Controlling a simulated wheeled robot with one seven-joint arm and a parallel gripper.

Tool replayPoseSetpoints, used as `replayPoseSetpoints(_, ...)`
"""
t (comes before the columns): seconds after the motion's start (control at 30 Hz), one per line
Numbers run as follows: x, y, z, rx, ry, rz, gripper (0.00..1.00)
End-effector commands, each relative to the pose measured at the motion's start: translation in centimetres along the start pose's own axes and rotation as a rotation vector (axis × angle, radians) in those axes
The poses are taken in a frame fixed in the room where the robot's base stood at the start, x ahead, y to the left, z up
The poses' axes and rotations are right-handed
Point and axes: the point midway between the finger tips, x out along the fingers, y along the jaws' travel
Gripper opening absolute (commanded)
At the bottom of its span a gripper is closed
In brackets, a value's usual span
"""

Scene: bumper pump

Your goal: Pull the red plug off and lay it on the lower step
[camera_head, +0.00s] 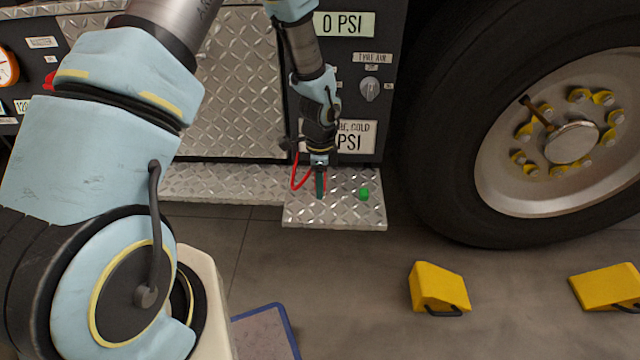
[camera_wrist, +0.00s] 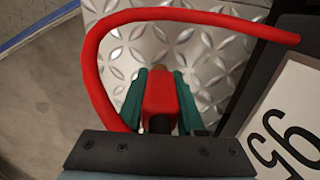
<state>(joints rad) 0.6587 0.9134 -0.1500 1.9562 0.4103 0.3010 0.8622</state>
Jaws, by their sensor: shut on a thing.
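My gripper (camera_head: 320,190) points down over the lower step (camera_head: 345,216), a bright diamond-plate ledge below the dark panel. In the wrist view its green fingers are shut on the red plug (camera_wrist: 160,95), one on each side. A brass-coloured tip shows at the plug's far end, with the step's plate (camera_wrist: 205,45) behind it. The plug is off the panel. I cannot tell whether it touches the step.
A small green object (camera_head: 364,193) sits on the step, just right of my gripper. The panel with labels and a knob (camera_head: 369,89) rises behind. A large wheel (camera_head: 560,130) stands to the right. Yellow chocks (camera_head: 437,285) lie on the floor.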

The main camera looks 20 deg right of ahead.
Motion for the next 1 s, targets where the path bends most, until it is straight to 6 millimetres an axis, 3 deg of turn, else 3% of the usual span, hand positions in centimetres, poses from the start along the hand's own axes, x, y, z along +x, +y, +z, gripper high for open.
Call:
replayPoseSetpoints(0.07,0.0,0.0,0.0,0.0,0.0,0.0,0.0)
replayPoseSetpoints(0.1,0.0,0.0,0.0,0.0,0.0,0.0,0.38)
replayPoseSetpoints(0.4,0.0,0.0,0.0,0.0,0.0,0.0,0.72)
replayPoseSetpoints(0.73,-0.5,0.0,0.0,-0.001,0.0,-0.001,0.72)
replayPoseSetpoints(1.0,-5.2,-0.1,0.0,-0.002,0.001,-0.004,0.72)
